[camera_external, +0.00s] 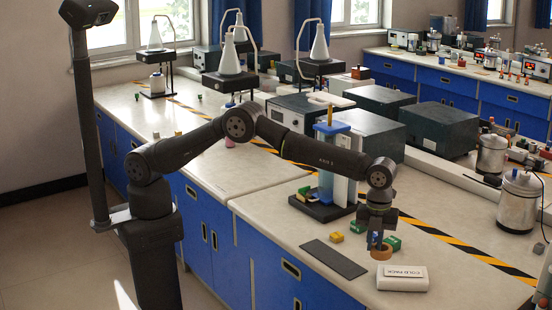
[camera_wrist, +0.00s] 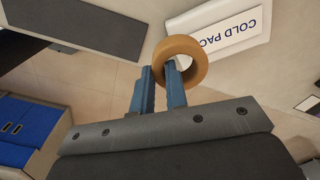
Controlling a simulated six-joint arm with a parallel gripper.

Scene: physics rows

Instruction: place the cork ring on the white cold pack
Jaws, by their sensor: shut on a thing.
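The cork ring (camera_external: 381,253) is a tan-brown ring at my gripper's tips, and it also shows in the wrist view (camera_wrist: 196,48). My gripper (camera_external: 376,243) points down, its blue fingers (camera_wrist: 161,80) shut on the ring's near wall. One finger appears to reach into the hole and the other is outside. The white cold pack (camera_external: 410,284) lies flat near the bench's front edge, label up, just in front of the ring in the external view. In the wrist view the ring covers part of the cold pack (camera_wrist: 238,35). The ring's exact height is unclear.
A dark flat mat (camera_external: 334,259) lies left of the pack. A blue-and-white stand (camera_external: 337,165) rises farther back. A metal canister (camera_external: 519,201) stands at right.

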